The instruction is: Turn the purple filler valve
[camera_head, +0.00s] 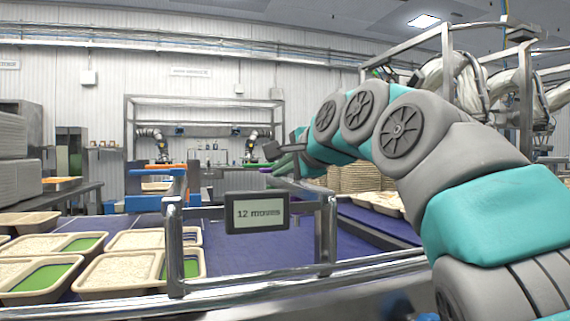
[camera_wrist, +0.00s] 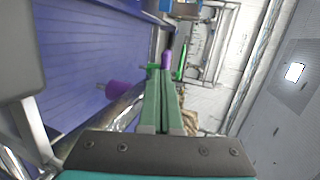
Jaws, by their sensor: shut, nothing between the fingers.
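In the wrist view, my gripper (camera_wrist: 166,72) has its two long green fingers together, with nothing held between them. A small purple piece (camera_wrist: 166,59) shows just past the fingertips; I cannot tell whether they touch it. A larger purple cylinder (camera_wrist: 122,89) is left of the fingers, beside a metal rail. I cannot tell which purple part is the filler valve. In the head view, my arm reaches left from the right side, and my gripper (camera_head: 285,168) is small near the middle. A small purple bit (camera_head: 265,170) shows just left of it.
A purple-blue conveyor (camera_head: 240,255) runs below, behind a metal rail with a small display (camera_head: 257,212) reading "12" and an unclear word. Rice trays (camera_head: 125,272) with green compartments stand at left. In the wrist view, a thin green part (camera_wrist: 180,66) stands right of the fingertips.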

